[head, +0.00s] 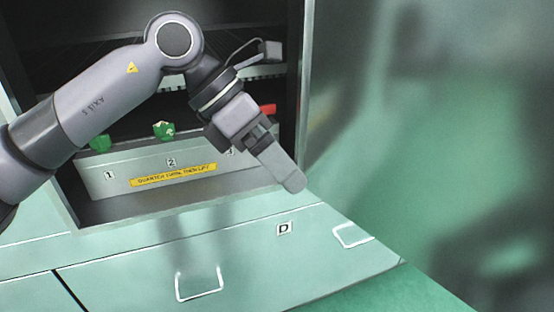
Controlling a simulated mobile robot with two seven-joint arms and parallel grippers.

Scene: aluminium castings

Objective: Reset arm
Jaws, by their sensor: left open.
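My left arm comes in from the left of the head view and bends down at its elbow. My left gripper (277,165) is in front of the right side of an open cabinet bay, pointing down and right. It is open, with nothing seen between its fingers. The fingers overlap in this view, so the gap is hard to see. My right gripper is not in view.
A grey panel (120,193) numbered 1 and 2, with a yellow label (173,176), stands in the bay. Two green knobs (164,130) sit above it. Below are pale green drawers with wire handles (199,296), one marked D (284,229). The right side looks clear but blurred.

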